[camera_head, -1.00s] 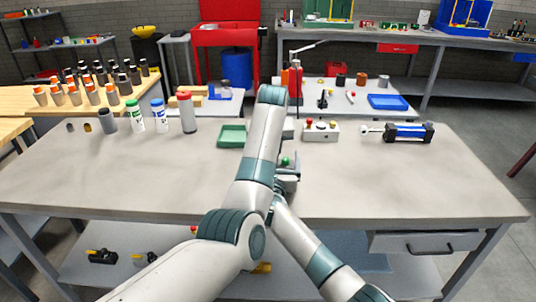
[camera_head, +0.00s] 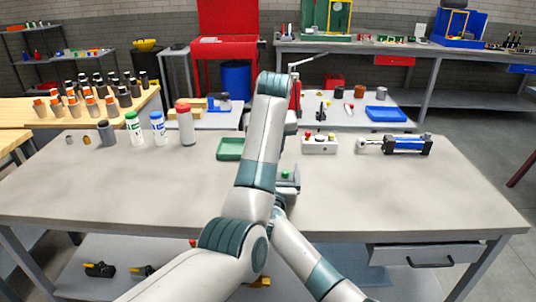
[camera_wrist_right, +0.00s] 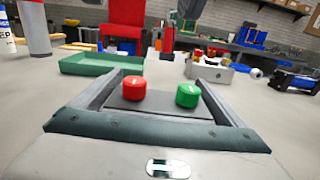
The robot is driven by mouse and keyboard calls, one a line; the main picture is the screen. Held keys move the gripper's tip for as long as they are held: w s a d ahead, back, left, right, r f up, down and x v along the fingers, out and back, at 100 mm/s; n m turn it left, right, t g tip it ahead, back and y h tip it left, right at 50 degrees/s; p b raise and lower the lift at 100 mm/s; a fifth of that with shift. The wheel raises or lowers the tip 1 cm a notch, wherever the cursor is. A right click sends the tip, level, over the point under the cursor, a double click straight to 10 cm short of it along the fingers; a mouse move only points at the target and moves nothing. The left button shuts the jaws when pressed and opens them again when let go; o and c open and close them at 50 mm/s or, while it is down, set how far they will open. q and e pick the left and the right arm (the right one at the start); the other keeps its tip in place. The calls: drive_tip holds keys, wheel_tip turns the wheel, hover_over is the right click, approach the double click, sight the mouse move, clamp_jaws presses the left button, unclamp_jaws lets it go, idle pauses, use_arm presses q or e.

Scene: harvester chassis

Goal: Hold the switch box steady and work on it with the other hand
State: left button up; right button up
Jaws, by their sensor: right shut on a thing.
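The switch box (camera_wrist_right: 158,103) is a dark box with a red button on the left and a green button on the right. In the right wrist view it sits between the two grey fingers of my right gripper, which is shut on it. In the head view my right gripper (camera_head: 289,183) is partly hidden behind my left arm, with the green button showing beside the arm. My left arm rises across the middle of the head view.
A white box with knobs (camera_head: 320,143) and a blue-black cylinder device (camera_head: 396,145) stand at the table's back right. A green tray (camera_head: 230,149) lies left of my left arm. Several bottles (camera_head: 158,128) stand at the back left. The table's left and right front are clear.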

drive_tip(key=o, duration=1.2)
drive_tip(key=shift+s, duration=0.2)
drive_tip(key=s, duration=1.1)
drive_tip(key=shift+s+a, duration=0.3)
drive_tip(key=shift+s+f, duration=0.1)
